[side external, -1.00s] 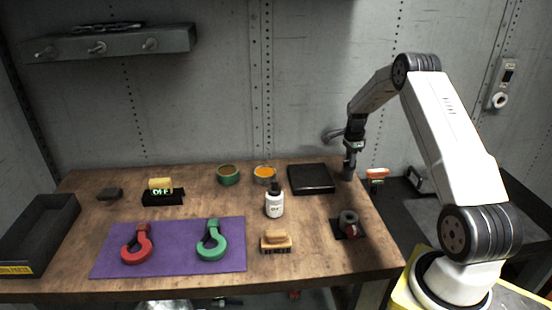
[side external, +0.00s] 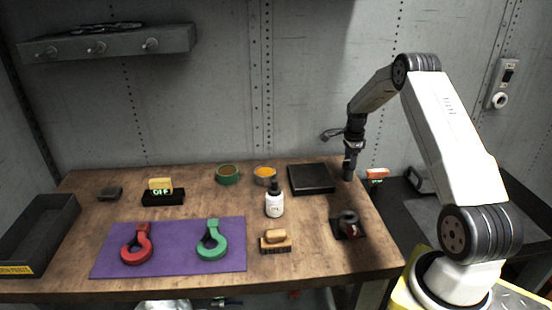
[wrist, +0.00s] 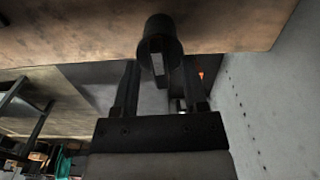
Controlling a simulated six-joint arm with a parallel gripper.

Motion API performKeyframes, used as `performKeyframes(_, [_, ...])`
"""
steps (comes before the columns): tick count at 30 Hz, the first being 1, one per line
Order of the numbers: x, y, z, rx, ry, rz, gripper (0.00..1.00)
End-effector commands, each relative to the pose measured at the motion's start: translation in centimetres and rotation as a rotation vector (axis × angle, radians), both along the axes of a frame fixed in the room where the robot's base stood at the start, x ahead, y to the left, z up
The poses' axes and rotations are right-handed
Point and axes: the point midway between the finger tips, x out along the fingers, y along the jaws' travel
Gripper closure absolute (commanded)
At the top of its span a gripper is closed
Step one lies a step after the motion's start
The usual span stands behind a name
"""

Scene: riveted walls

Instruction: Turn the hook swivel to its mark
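A small dark fixture with a round top and a red part (side external: 349,225) sits on a black plate near the table's right front; I cannot tell for sure that it is the hook swivel, and no mark is readable. A dark cylinder (wrist: 158,38) is at my fingertips (wrist: 160,75). The fingers stand apart; whether they clamp it is unclear.
A black tray (side external: 311,180) lies just left of my gripper. A white bottle (side external: 275,204), a brush (side external: 275,240), two tins (side external: 228,174) and a lettered block (side external: 160,188) stand further left. A black bin (side external: 40,232) is at the far left. The wall rises behind.

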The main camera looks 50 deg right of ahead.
Motion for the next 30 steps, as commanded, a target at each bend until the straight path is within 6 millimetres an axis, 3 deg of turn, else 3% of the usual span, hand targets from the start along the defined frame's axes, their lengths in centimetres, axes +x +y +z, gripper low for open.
performKeyframes(11, [0.0, -0.1, 0.9, -0.003, -0.002, 0.000, 0.44])
performKeyframes(24, [0.0, -0.1, 6.2, -0.002, -0.002, 0.000, 0.44])
performKeyframes(30, [0.0, 0.0, 7.6, -0.001, -0.001, 0.000, 0.44])
